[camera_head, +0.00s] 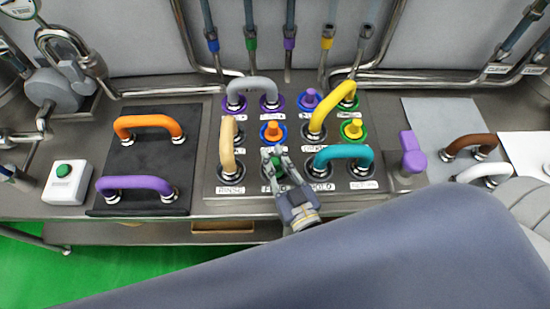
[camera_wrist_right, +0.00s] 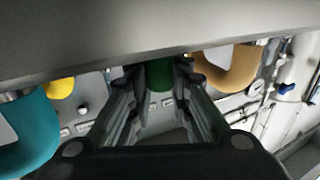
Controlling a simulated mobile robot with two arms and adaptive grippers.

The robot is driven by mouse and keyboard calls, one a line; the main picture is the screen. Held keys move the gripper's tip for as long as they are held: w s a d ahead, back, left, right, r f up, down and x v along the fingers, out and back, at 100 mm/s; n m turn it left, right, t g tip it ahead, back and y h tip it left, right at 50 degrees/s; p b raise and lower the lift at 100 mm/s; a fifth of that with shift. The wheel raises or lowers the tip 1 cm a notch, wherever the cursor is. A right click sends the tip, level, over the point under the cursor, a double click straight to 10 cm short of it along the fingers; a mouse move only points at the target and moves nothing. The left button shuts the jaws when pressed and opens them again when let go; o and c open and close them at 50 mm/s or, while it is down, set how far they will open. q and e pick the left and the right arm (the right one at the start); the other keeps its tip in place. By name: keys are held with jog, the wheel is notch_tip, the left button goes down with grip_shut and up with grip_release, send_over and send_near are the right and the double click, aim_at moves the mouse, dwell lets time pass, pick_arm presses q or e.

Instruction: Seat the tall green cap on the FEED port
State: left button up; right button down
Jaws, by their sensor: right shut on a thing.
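The tall green cap shows in the right wrist view as a dark green cylinder (camera_wrist_right: 160,76) between the fingers of my right gripper (camera_wrist_right: 159,90), which is shut on it. In the head view the right gripper (camera_head: 274,158) reaches in from the front over the front row of the port panel (camera_head: 209,206). It stands between the RINSE port and the HOLD port. I cannot tell whether the cap touches the port. My left gripper is not in view.
A beige hose bend (camera_head: 228,148) stands close left of the gripper, and a teal bend (camera_head: 343,154) close right. An orange cap (camera_head: 272,132) is just behind. A yellow bend (camera_head: 333,104) and a grey bend (camera_head: 252,87) stand farther back. A black mat (camera_head: 142,158) lies left.

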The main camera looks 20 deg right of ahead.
jog(key=c, duration=1.4)
grip_release()
jog(key=s+d, duration=0.1)
jog(key=s, duration=1.1)
jog(key=shift+d, duration=0.1)
